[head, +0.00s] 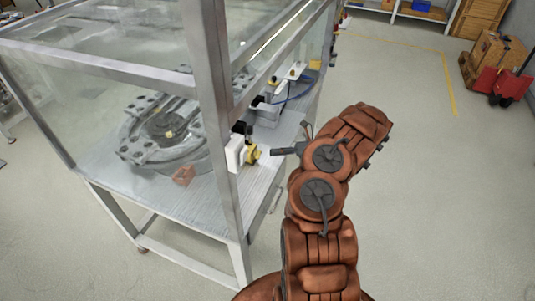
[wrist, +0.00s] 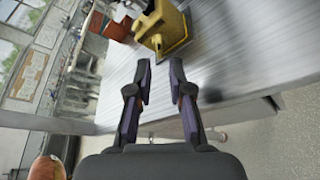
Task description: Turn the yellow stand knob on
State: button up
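The yellow stand knob (head: 252,155) sits on a white box (head: 235,153) at the near right corner post of the glass-walled stand (head: 210,80). In the wrist view the yellow knob (wrist: 162,28) is at the top, with a small block standing out from a square plate. My gripper (head: 274,152) is just right of the knob in the head view, pointing at it. In the wrist view my gripper (wrist: 158,78) has its two fingers apart with nothing between them. The knob is beyond the fingertips, and I see no contact.
A ring track (head: 165,128) lies inside the stand behind glass. Another yellow-topped fitting (head: 292,72) is farther along the stand's right side. The floor (head: 420,200) right of my arm is clear. A red cart (head: 500,86) and boxes stand far right.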

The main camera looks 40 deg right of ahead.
jog(key=v, duration=0.7)
dwell(0.5)
